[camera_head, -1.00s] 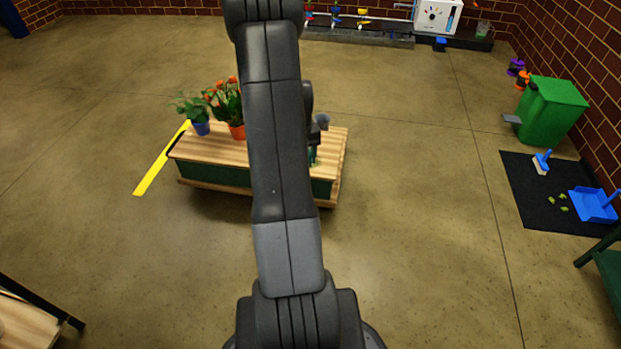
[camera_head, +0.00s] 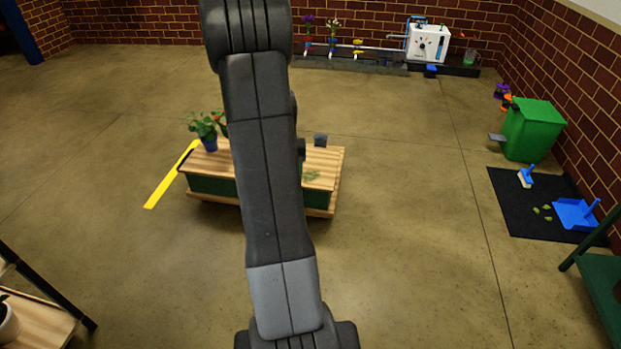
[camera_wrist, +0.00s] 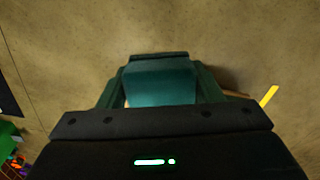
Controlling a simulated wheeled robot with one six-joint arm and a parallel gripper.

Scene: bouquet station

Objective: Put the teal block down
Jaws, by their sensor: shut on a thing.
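The teal block (camera_wrist: 160,82) is between the green fingers of my gripper (camera_wrist: 158,92) in the wrist view. The fingers are shut on its sides, and bare floor shows beyond it. In the head view my arm hides the block and most of the gripper. The low wooden-topped bench (camera_head: 325,165) with dark green sides stands behind my arm. I cannot tell the block's height above the bench or whether it touches anything below.
A blue pot with a green plant (camera_head: 209,143) stands on the bench's left end. A small grey item (camera_head: 320,140) and green leaves (camera_head: 311,175) show at its right. A yellow floor strip (camera_head: 170,177) lies left. A green bin (camera_head: 533,130) stands right; floor between is clear.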

